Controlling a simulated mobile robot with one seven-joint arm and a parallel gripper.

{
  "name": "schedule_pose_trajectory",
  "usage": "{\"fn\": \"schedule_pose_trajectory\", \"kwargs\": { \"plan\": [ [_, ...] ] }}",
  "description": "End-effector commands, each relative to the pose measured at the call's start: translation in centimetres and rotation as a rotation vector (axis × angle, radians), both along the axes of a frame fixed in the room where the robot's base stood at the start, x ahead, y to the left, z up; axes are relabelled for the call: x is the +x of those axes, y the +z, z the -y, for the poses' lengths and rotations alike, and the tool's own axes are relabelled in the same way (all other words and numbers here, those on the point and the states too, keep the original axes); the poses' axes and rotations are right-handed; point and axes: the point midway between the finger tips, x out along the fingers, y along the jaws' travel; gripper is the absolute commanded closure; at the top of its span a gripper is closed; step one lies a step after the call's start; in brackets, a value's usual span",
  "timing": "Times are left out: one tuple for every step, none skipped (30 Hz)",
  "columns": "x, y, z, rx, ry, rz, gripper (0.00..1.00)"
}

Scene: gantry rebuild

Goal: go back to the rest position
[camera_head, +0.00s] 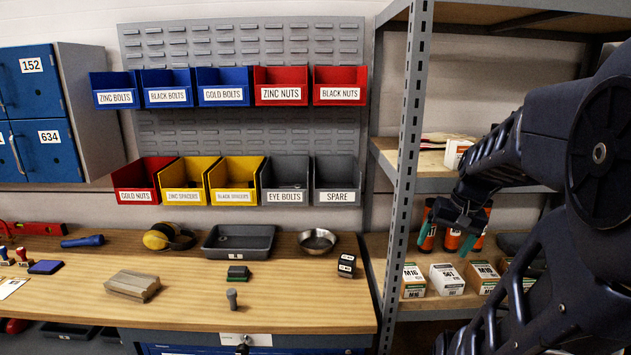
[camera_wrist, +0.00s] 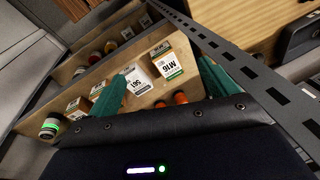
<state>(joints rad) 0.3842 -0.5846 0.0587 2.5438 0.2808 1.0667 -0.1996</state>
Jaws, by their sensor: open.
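My gripper (camera_head: 449,237) is in front of the shelf rack at the right of the head view, with its arm reaching in from the right edge. Its two green fingers stand well apart with nothing held between them. In the wrist view my gripper (camera_wrist: 160,88) shows the same spread fingers, with small boxes on a shelf seen beyond them. The boxes look apart from the fingers.
A grey rack post (camera_head: 408,150) stands just left of my gripper. The lower shelf holds labelled boxes (camera_head: 447,279) and orange bottles (camera_head: 453,239). A wooden workbench (camera_head: 200,303) with small items lies left, below labelled bins (camera_head: 285,180). Blue lockers (camera_head: 45,150) hang far left.

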Motion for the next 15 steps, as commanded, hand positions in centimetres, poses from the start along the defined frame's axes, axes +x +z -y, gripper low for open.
{"fn": "schedule_pose_trajectory", "kwargs": {
  "plan": [
    [-0.1, 0.4, -0.4, -0.023, 0.025, 0.016, 0.15],
    [-0.2, 0.6, -0.6, -0.037, 0.036, 0.025, 0.15],
    [-0.2, 0.9, -0.8, -0.056, 0.051, 0.037, 0.15],
    [-0.3, 1.1, -1.0, -0.070, 0.063, 0.047, 0.15],
    [-0.3, 1.3, -1.1, -0.083, 0.075, 0.057, 0.15],
    [-0.4, 1.6, -1.3, -0.102, 0.091, 0.074, 0.15],
    [-0.5, 1.9, -1.5, -0.114, 0.102, 0.085, 0.15],
    [-0.5, 2.1, -1.7, -0.129, 0.116, 0.097, 0.15],
    [-0.6, 2.5, -1.9, -0.146, 0.130, 0.114, 0.15],
    [-0.6, 2.7, -2.1, -0.157, 0.141, 0.127, 0.15],
    [-0.6, 2.9, -2.2, -0.168, 0.153, 0.139, 0.15],
    [-0.7, 3.2, -2.4, -0.181, 0.164, 0.155, 0.15],
    [-0.8, 3.5, -2.5, -0.190, 0.172, 0.166, 0.15],
    [-0.8, 3.6, -2.6, -0.198, 0.181, 0.176, 0.15],
    [-0.8, 3.9, -2.7, -0.206, 0.190, 0.189, 0.15]
  ]
}}
